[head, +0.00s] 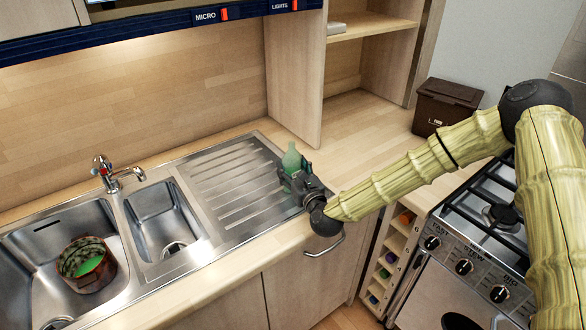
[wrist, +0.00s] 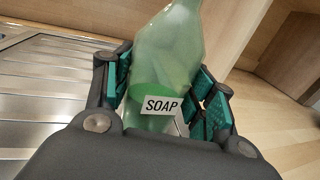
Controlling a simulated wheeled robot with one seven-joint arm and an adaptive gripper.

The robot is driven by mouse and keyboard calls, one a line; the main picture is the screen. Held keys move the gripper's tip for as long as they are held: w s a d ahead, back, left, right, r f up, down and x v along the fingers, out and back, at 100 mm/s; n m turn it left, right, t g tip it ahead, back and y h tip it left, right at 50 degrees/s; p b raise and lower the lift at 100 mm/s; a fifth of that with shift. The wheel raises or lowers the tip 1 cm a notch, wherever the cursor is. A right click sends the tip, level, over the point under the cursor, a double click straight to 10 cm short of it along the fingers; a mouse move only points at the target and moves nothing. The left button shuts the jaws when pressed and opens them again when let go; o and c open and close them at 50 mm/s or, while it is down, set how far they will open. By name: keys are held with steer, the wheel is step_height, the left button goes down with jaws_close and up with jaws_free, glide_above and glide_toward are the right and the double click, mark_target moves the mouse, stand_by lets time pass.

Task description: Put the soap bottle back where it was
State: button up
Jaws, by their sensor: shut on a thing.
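The soap bottle (wrist: 165,60) is pale green and translucent, with a white SOAP label on its front. In the head view the soap bottle (head: 291,158) stands roughly upright at the right end of the steel drainboard, and its lower part is hidden by my gripper. My gripper (head: 298,180) is shut on the bottle from the front right. In the wrist view the green pads of my gripper (wrist: 163,95) lie on both sides of the bottle. I cannot tell whether the bottle's base touches the surface.
The ribbed drainboard (head: 215,178) is bare to the left. A copper pot (head: 88,264) with something green inside sits in the large sink (head: 35,245). A tap (head: 116,175) stands behind the sinks. A wooden divider (head: 295,75) rises behind the bottle. A gas hob (head: 497,190) is at right.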

steer(key=o, duration=1.1)
steer(key=shift+o, duration=0.2)
steer(key=shift+r, duration=0.15)
steer(key=shift+s+d+f, duration=0.15)
steer(key=shift+s+f, duration=0.05)
steer(key=shift+s, duration=0.05)
steer(key=b+v, duration=0.3)
steer(key=v, duration=0.8)
steer(key=shift+s+r, duration=0.15)
steer(key=shift+s, duration=0.1)
